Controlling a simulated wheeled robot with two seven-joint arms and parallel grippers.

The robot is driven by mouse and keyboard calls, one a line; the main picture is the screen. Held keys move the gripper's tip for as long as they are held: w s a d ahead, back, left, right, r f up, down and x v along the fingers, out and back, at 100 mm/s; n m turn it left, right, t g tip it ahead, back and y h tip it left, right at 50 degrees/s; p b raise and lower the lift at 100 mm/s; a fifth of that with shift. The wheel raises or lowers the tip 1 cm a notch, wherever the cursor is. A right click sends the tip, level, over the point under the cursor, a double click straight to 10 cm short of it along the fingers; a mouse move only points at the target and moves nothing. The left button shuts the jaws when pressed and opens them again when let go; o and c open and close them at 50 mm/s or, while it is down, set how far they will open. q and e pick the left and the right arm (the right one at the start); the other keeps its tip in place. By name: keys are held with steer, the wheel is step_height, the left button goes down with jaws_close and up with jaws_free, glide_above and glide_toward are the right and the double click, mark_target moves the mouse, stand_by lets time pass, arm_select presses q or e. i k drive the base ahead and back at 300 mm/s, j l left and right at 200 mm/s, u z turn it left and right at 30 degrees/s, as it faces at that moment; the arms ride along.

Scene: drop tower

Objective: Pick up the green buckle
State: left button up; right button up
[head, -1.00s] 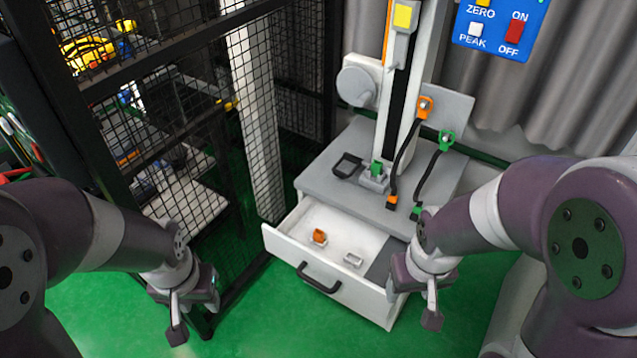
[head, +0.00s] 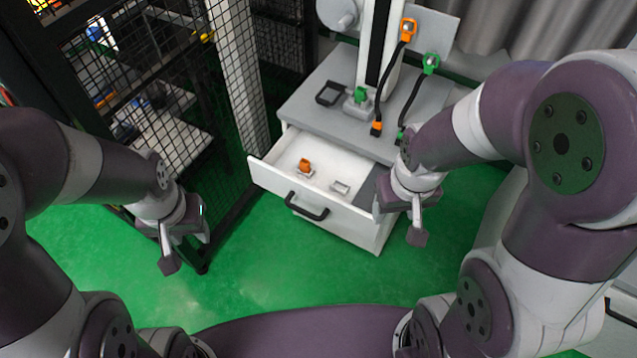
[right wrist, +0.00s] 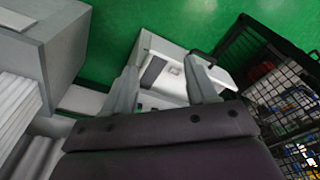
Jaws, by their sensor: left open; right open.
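A small green block (head: 361,95), which looks like the green buckle, sits in a grey holder (head: 358,106) at the foot of the tower, on the grey base top. Green cable ends also show: one (head: 431,63) at the grey back plate and one partly hidden behind my right arm. My left gripper (head: 186,245) is open and empty in front of the mesh cage, left of the drawer. My right gripper (head: 398,223) is open and empty by the drawer's right front corner, well apart from the green block. Its fingers (right wrist: 163,88) frame the drawer in the right wrist view.
The white drawer (head: 272,170) stands open below the base top (head: 318,118). It holds an orange piece (head: 305,166) in a holder and an empty holder (head: 340,187). Orange-ended cable (head: 408,29) hangs near the tower. A black mesh cage (head: 175,85) borders the left.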

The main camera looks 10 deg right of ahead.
mark_target(360, 93)
steer(key=i+z, duration=0.75)
steer(key=z, duration=0.95)
steer(key=i+j, duration=0.05)
